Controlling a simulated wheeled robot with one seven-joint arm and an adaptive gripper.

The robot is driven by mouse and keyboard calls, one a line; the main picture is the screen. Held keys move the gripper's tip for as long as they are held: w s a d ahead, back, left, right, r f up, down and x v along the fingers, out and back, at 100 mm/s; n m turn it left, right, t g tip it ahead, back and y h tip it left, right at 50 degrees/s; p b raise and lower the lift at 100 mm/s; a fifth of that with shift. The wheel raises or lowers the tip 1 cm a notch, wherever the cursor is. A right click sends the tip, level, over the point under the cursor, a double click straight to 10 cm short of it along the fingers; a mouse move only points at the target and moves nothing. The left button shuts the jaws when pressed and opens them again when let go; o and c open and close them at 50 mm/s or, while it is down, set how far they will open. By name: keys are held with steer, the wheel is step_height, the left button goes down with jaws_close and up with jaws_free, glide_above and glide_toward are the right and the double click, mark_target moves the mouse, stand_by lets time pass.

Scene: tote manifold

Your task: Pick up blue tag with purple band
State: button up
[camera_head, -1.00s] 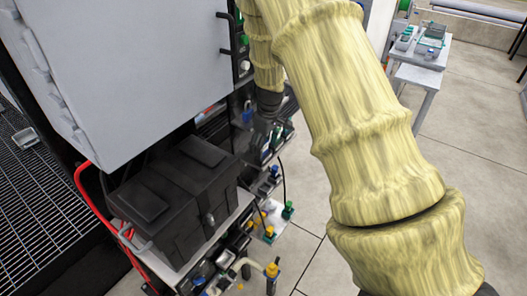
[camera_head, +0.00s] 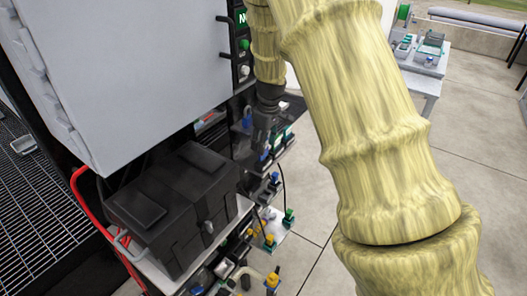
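My gripper (camera_head: 261,138) is a dark shape at the end of my yellow-sleeved arm, pointing down beside the grey cabinet, above a cluttered shelf edge. Its fingers are dark and small against the dark background, so I cannot tell whether they are open or shut. A small blue item (camera_head: 247,121) shows just left of the gripper; I cannot make out a purple band on it, nor tell if it is the tag. Other small blue parts (camera_head: 274,178) sit below the gripper on the shelf.
A large grey cabinet (camera_head: 125,70) stands close left of the gripper. Valves and fittings with yellow and green caps (camera_head: 289,215) line the shelf edge. Open floor (camera_head: 470,180) lies right, with a small table (camera_head: 425,66) behind.

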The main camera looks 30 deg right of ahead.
steer(key=s+a+r+b, duration=0.1)
steer(key=s+a+b, duration=0.4)
steer(key=s, duration=0.9)
steer(key=a, duration=0.2)
steer(key=shift+a+r, duration=0.2)
steer(key=shift+a, duration=0.1)
steer(key=shift+s+d, duration=0.1)
